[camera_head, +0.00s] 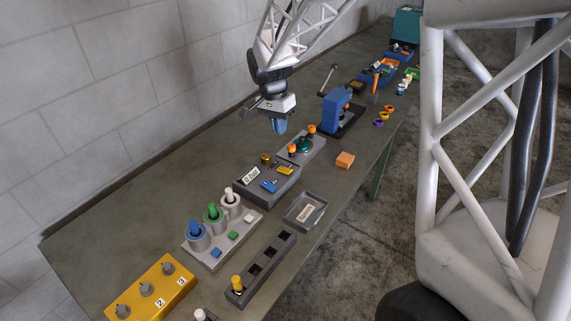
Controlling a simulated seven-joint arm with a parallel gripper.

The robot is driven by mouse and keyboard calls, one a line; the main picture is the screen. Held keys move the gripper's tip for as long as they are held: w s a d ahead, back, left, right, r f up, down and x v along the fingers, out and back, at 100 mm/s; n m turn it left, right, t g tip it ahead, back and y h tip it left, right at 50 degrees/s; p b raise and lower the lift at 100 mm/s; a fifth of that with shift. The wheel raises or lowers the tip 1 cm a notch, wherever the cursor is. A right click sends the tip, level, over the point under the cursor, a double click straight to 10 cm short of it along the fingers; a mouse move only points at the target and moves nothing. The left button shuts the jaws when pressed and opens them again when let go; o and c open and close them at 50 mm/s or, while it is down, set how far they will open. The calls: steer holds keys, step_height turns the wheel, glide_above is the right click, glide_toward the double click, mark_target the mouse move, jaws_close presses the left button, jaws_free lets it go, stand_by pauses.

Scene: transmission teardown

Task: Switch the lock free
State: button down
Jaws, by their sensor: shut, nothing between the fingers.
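My gripper (279,127) hangs from the arm above the far half of the table, with its blue fingertips together and pointing down. Nothing shows in it. In front of it is a grey plate with a teal round part (303,145) and orange knobs. Nearer stands a dark grey box (267,183) with a "0 bar" label, a brass knob, and a blue and a yellow piece on top. My gripper appears apart from both. No part is clearly marked as the lock, and I cannot tell its position.
A blue press (336,110) stands right of my gripper. An orange block (345,160), a labelled tray (305,211), a slotted dark rack (262,267), a grey plate with coloured pegs (222,243) and a yellow three-knob box (151,289) are nearer. The table's left strip is clear.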

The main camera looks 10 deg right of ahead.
mark_target(287, 171)
steer(key=shift+f, duration=0.1)
steer(key=f, duration=0.4)
steer(key=s+d+f, duration=0.1)
steer(key=f, duration=0.8)
steer(key=shift+s+d+f, duration=0.25)
steer(key=shift+d+f, duration=0.05)
steer(key=shift+f, duration=0.05)
